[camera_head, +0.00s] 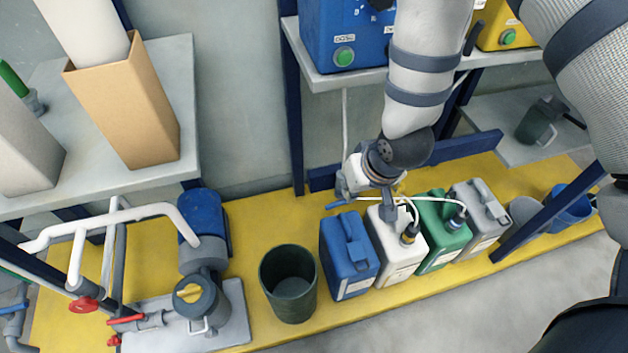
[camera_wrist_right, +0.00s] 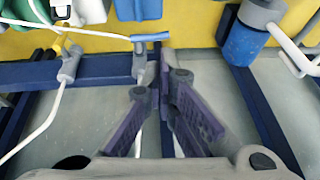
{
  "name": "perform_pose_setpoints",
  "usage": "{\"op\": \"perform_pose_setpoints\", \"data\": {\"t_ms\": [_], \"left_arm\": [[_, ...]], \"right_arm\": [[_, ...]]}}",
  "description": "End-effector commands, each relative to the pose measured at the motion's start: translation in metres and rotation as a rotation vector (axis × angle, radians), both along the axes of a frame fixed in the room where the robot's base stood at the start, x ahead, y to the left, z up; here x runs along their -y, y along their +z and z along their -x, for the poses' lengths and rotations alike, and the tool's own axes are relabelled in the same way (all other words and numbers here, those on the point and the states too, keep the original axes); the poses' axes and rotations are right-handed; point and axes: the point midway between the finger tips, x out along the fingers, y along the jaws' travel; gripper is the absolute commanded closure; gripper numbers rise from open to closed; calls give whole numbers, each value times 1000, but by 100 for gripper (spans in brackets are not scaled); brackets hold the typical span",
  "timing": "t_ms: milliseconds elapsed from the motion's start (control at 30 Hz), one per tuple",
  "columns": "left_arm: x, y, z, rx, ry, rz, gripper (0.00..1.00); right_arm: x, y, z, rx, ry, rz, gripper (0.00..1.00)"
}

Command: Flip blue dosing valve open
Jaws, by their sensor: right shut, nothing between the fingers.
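The blue handle (camera_head: 341,204) of the dosing valve shows just left of and below my right wrist in the head view. In the right wrist view the blue handle (camera_wrist_right: 150,37) lies roughly level across the top of a grey valve body (camera_wrist_right: 139,66). My right gripper (camera_head: 388,205) points down over the canisters, shut and empty, a little right of the handle. In the right wrist view its fingers (camera_wrist_right: 165,75) are close beside the valve body; contact cannot be told. My wrist partly hides the valve in the head view. My left gripper is not in view.
Blue (camera_head: 348,262), white (camera_head: 397,255), green (camera_head: 442,240) and grey (camera_head: 485,218) canisters stand below. A dark bucket (camera_head: 289,290) is to their left. A second valve (camera_wrist_right: 68,68) with a yellow handle and white hoses are nearby. A blue dosing unit (camera_head: 335,35) sits on the shelf above.

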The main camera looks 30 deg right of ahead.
Motion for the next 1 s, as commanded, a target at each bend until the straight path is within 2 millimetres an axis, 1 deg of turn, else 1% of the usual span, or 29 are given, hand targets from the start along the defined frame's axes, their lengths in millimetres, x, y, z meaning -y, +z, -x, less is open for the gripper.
{"op": "perform_pose_setpoints", "data": {"t_ms": [100, 300, 367, 433, 567, 800, 900, 1000], "left_arm": [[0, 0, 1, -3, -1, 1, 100], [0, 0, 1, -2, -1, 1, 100], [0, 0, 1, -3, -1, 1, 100], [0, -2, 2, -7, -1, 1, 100], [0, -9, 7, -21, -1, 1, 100], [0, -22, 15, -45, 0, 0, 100], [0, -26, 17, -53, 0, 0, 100], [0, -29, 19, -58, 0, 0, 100]], "right_arm": [[1, 2, -4, 8, -3, -1, 100], [1, 2, -3, 8, -2, 0, 100], [1, 1, -4, 7, -2, 0, 100], [1, -6, -5, 6, -2, 0, 100], [1, -30, -13, 2, -2, 0, 100], [2, -79, -33, 2, -1, 0, 100], [2, -98, -41, 3, -2, 0, 100], [2, -113, -48, 4, -2, 0, 100]]}}
